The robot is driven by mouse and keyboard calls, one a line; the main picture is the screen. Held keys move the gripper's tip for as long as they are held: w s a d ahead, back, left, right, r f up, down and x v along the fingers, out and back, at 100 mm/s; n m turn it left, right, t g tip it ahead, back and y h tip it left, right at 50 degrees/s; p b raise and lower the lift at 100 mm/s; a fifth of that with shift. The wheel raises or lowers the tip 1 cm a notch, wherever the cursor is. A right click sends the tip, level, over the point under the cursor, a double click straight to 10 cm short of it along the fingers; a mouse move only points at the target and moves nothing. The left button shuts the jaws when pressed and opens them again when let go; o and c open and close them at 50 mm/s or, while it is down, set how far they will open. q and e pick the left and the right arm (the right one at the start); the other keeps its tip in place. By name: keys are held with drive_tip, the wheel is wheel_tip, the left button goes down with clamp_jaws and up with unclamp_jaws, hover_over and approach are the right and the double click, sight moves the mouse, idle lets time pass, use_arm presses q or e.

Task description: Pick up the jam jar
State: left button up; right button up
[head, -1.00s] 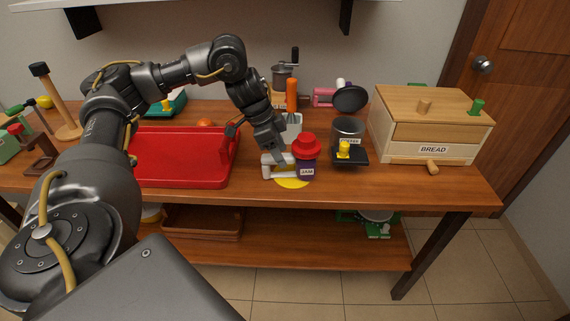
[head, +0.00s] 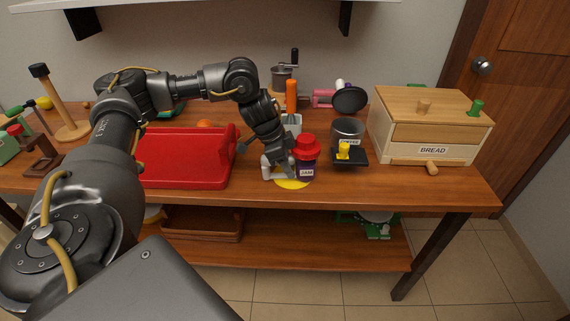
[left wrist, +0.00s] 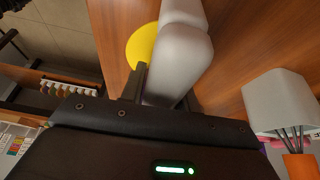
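The jam jar (head: 306,160) is dark purple with a wide red lid and a "JAM" label. It stands upright at the back right of a yellow disc (head: 292,184). A white object (head: 267,168) stands just left of the jar. My left gripper (head: 281,170) points down by this white object, close to the jar's left side. In the left wrist view, its fingers (left wrist: 162,92) are apart, and the white object (left wrist: 180,50) shows large in front of them. The jar is mostly hidden there. I cannot tell whether the fingers touch anything. My right gripper is out of view.
A red tray (head: 185,180) lies on the left. A grey utensil holder (head: 293,122) stands behind my gripper. A coffee container (head: 348,131) and black stand with a yellow piece (head: 344,150) are right of the jar. A wooden bread box (head: 432,130) is farther right.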

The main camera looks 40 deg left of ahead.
use_arm(q)
clamp_jaws()
drive_tip(key=shift+r, duration=0.15)
drive_tip(key=shift+r, duration=0.6)
drive_tip(key=s+d+r+p, duration=0.1)
drive_tip(key=s+d+r, duration=0.7)
drive_tip(key=s+r, duration=0.3)
drive_tip(key=shift+d+r+p, duration=0.3)
drive_tip(key=shift+d+p, duration=0.05)
drive_tip(key=shift+p, duration=0.05)
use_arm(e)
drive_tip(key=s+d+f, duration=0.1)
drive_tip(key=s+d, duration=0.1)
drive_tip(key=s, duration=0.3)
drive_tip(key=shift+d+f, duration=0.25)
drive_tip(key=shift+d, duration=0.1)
